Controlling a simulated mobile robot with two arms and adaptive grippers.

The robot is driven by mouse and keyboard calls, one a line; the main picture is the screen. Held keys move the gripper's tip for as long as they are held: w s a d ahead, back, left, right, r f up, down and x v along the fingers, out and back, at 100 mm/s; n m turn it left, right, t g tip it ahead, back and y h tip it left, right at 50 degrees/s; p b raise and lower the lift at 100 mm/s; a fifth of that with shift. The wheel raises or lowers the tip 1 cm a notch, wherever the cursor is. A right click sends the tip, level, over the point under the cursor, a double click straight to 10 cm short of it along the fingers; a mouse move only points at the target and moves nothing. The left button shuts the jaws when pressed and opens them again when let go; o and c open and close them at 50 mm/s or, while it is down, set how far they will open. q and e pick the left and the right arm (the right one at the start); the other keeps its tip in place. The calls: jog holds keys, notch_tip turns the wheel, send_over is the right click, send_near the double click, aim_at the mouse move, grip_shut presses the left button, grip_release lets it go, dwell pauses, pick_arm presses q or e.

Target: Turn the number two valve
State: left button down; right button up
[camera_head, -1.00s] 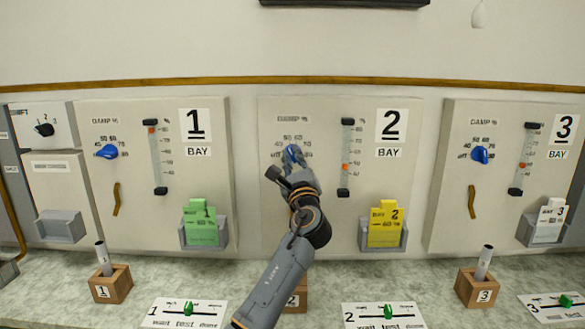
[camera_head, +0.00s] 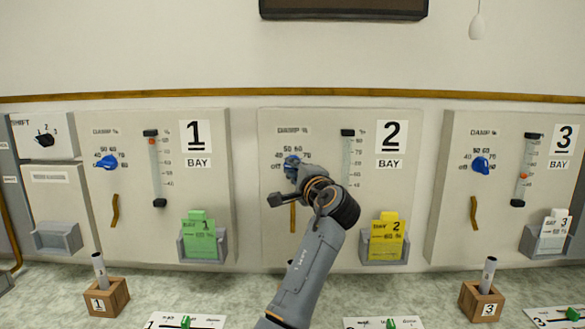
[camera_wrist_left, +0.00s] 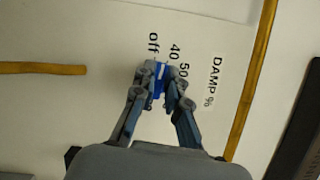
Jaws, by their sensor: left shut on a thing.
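The number two valve is a blue knob (camera_head: 291,164) under the "DAMP %" label on the bay 2 panel (camera_head: 270,222). My left gripper (camera_head: 296,172) reaches up to it and covers part of it in the head view. In the left wrist view, the gripper (camera_wrist_left: 160,88) is shut on the blue knob (camera_wrist_left: 160,72), with a finger on each side. The printed marks "off", "40" and "50" show beside the knob; the rest of the scale is partly hidden by the fingers. My right gripper is not in view.
Bay 1 (camera_head: 97,235) and bay 3 (camera_head: 436,230) panels flank it, with similar blue knobs (camera_head: 107,162) (camera_head: 481,165). A slider (camera_head: 347,165) and a yellow card (camera_head: 386,238) are right of my gripper. Wooden blocks holding rods (camera_head: 106,296) (camera_head: 482,300) stand on the counter.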

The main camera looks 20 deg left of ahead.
pick_arm(q)
jog(key=shift+n+g+h+p, duration=0.35)
jog(key=shift+n+p, duration=0.2)
jog(key=shift+n, duration=1.05)
jog(key=shift+f, duration=0.1)
jog(key=c, duration=1.4)
grip_release()
jog(key=shift+o, duration=0.2)
jog(key=shift+d, duration=0.1)
jog(key=v, duration=0.7)
jog(key=shift+s+d, duration=0.15)
jog(key=shift+s, duration=0.05)
